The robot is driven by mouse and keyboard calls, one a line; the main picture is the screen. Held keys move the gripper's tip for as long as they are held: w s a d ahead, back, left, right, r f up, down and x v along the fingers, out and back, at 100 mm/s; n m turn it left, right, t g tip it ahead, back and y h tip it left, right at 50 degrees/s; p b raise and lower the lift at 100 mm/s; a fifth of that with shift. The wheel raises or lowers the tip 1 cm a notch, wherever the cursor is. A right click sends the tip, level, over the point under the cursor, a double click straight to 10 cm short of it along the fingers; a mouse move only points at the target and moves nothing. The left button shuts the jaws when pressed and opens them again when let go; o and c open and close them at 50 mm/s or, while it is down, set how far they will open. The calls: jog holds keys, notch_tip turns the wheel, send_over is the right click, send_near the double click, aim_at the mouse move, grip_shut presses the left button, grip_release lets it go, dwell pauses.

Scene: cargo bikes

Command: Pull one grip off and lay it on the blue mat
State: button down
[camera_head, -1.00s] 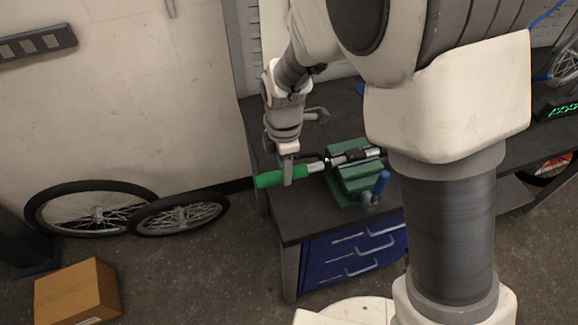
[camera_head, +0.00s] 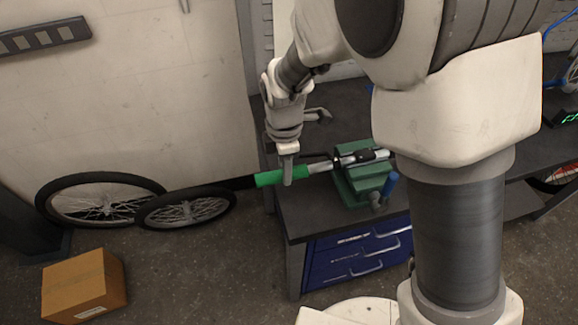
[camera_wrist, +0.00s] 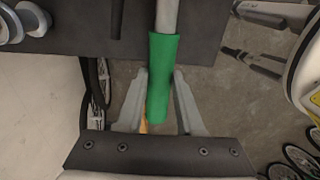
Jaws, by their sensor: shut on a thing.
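A green grip (camera_head: 269,178) sits on the left end of a metal handlebar (camera_head: 320,167), sticking out past the left side of the bench. It also shows in the wrist view (camera_wrist: 162,80), with the bar (camera_wrist: 167,15) entering its far end. My gripper (camera_head: 287,180) is shut on the grip from above, with one finger on each side; in the wrist view my gripper (camera_wrist: 159,78) straddles its near half. A green vise (camera_head: 360,178) on the bench clamps the bar. How much bar is inside the grip is hidden. I cannot make out the blue mat.
The dark workbench (camera_head: 300,213) has blue drawers (camera_head: 355,256) below. Two wheels (camera_head: 100,200) lean by the wall, and a cardboard box (camera_head: 83,285) lies on the floor. My arm covers the bench's middle.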

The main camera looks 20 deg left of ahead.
aim_at(270, 174)
jog(key=shift+s+a, duration=0.4)
jog(key=shift+a, duration=0.25)
jog(key=shift+s+a, duration=0.4)
jog(key=shift+a, duration=0.25)
jog(key=shift+s+a, duration=0.1)
jog(key=shift+a, duration=0.05)
jog(key=shift+s+a, duration=0.55)
jog(key=shift+a, duration=0.35)
jog(key=shift+s+a, duration=0.5)
jog(key=shift+a, duration=0.35)
jog(key=shift+r+p, duration=0.15)
jog(key=shift+p, duration=0.15)
jog(key=r+p, duration=0.1)
jog(key=a+r+p, duration=0.1)
jog(key=r, duration=0.1)
jog(key=r+p, duration=0.1)
jog(key=shift+s+a+r, duration=0.15)
jog(key=shift+s+r, duration=0.25)
jog(key=shift+s, duration=0.15)
